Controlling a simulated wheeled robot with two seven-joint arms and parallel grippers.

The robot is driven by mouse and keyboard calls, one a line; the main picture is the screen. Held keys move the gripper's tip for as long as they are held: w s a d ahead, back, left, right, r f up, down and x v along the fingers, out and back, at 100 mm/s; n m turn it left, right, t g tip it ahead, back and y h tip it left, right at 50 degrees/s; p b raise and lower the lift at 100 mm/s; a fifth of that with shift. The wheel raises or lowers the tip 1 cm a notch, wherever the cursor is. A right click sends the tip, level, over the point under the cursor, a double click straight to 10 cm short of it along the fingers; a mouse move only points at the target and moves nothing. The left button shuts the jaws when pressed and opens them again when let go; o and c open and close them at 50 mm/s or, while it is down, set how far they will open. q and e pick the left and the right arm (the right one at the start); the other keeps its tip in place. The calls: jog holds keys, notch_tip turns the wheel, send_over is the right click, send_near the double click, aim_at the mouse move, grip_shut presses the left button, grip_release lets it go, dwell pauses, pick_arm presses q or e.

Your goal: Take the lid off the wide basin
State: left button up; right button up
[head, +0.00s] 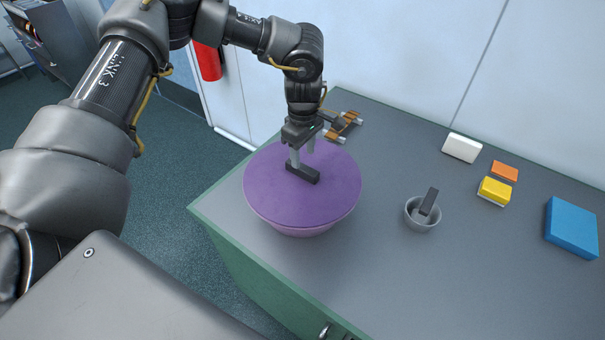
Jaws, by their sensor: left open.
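The wide basin (300,229) is pale purple and stands near the left end of the grey counter. Its flat, darker purple lid (330,205) lies on top and covers the opening. A dark bar-shaped handle (303,173) sits on the middle of the lid. My left gripper (302,156) points down right over the handle, with its fingers open at the handle's height. From this angle I cannot tell whether the fingers touch it. My right gripper is not in view.
Behind the basin lies a small brown-and-metal object (343,126). The counter (390,285) is clear in front.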

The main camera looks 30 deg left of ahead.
aim_at(302, 167)
pick_arm(q)
jog(key=shift+s+f, duration=0.1)
notch_tip(302, 167, down, 4)
jog(key=p, duration=0.2)
jog(key=shift+s+f+p, duration=0.15)
jog(key=shift+f+p, duration=0.05)
jog(key=shift+p, duration=0.1)
jog(key=shift+f, duration=0.3)
jog(key=shift+f, duration=0.25)
grip_shut()
